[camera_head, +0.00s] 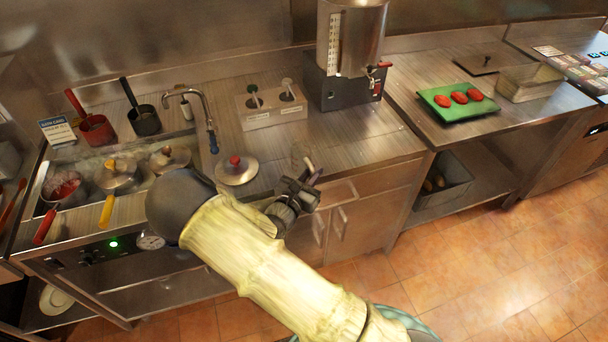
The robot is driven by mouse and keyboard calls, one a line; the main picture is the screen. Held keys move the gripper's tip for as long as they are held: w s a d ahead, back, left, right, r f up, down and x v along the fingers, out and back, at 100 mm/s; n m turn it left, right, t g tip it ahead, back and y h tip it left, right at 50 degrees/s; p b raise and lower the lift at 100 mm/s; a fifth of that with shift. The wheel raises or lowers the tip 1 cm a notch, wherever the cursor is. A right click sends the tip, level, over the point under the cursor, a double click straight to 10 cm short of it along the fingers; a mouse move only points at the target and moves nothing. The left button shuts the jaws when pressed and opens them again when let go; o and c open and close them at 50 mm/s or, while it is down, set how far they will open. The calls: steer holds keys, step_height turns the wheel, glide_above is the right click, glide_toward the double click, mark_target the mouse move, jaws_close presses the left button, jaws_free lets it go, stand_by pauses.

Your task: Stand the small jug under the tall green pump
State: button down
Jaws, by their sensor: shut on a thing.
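My gripper (310,178) is over the front edge of the steel counter, right of the round lid with a red knob. It is shut on what looks like the small jug (301,154), a see-through vessel at its far side. The jug is small and partly hidden by the fingers, so its tilt is hard to tell. Two pumps rise from a pale box at the back of the counter. The left pump (253,96) has a dark, possibly green top, and the right pump (287,89) has a pale top. Both are apart from the jug.
The pale pump box (273,120) stands left of a large steel urn (351,38). A lid (236,171) and a tap (208,122) lie to the left. The counter (365,140) in front of the urn is clear. A green board (457,113) is further right.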

steer(key=s+d+f+n+t+y, duration=0.2)
steer(key=d+f+n+y, duration=0.4)
steer(key=d+f+y, duration=0.3)
step_height(320, 180, down, 3)
steer(key=shift+d+n+t+y, duration=0.3)
steer(key=shift+d+t+y, duration=0.15)
steer(key=shift+d, duration=0.25)
